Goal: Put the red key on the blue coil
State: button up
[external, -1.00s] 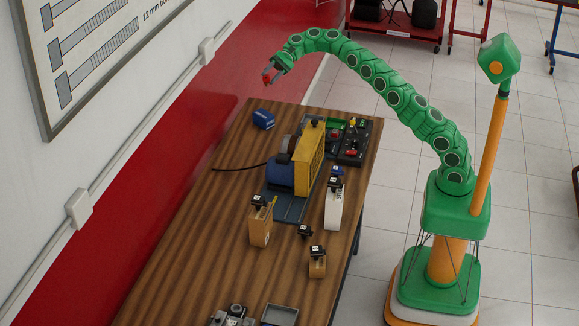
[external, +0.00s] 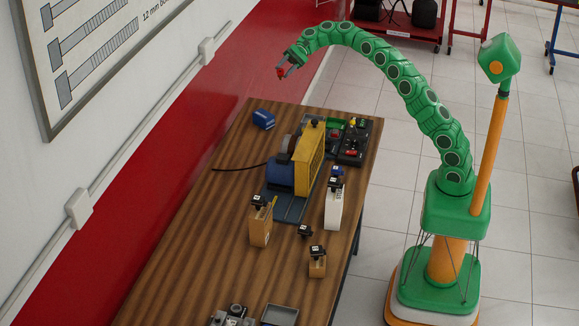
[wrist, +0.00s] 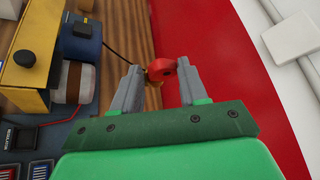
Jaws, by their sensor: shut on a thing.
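The red key (external: 282,73) is held between the fingertips of my gripper (external: 285,68), in the air beyond the far left part of the table. A blue block-like thing with a pale label (external: 263,119) lies on the table's far left, below my gripper. It may be the blue coil; I cannot tell for sure. A smaller blue piece (external: 338,171) sits right of the yellow machine.
The yellow and blue machine (external: 309,160) stands mid-table, with a black cord running left. A black and green panel (external: 352,140) lies at the back right. Wooden and white blocks with black tops stand nearer. The wooden table (external: 185,235) is clear at left.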

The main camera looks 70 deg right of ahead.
jog(key=s+a+r+n, duration=0.1)
jog(key=s+a+r, duration=0.1)
jog(key=s, duration=1.6)
jog(key=s+a+f+n+g, duration=0.1)
jog(key=s+a, duration=0.3)
jog(key=s, duration=0.4)
jog(key=s+a+f+n+g+y, duration=0.15)
jog(key=s+a, duration=0.25)
jog(key=s, duration=0.4)
jog(key=s+a+f+g, duration=0.15)
jog(key=s+a, duration=0.25)
jog(key=s, duration=0.4)
send_over(336, 173)
jog(key=d, duration=0.4)
jog(key=shift+f, duration=11.8)
jog(key=shift+s+d+f, duration=0.1)
jog(key=shift+s+f, duration=0.05)
jog(key=shift+f, duration=1.45)
jog(key=shift+f, duration=0.15)
jog(key=o, duration=1)
